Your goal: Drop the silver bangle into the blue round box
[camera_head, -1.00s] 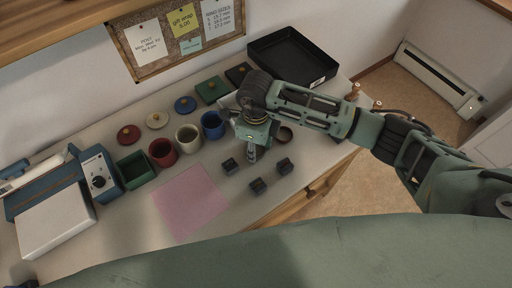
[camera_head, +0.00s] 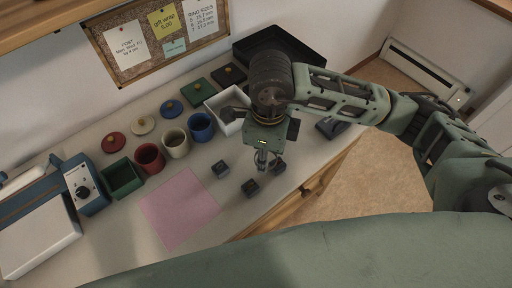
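The blue round box (camera_head: 201,128) stands open on the table, at the right end of a row of round boxes. Its blue lid (camera_head: 171,110) lies behind it. My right gripper (camera_head: 262,162) points down over the table, to the right of and nearer than the blue box. Its fingers are small and seen from above, so I cannot tell whether they are open or shut. I cannot make out the silver bangle; it may be hidden by the gripper or arm. My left gripper is not in view.
Cream (camera_head: 177,143) and red (camera_head: 149,158) round boxes and a green square box (camera_head: 122,178) stand left of the blue one. A white box (camera_head: 226,103) stands behind the gripper. Small dark blocks (camera_head: 250,188) lie near it. A pink sheet (camera_head: 180,208) lies flat at front.

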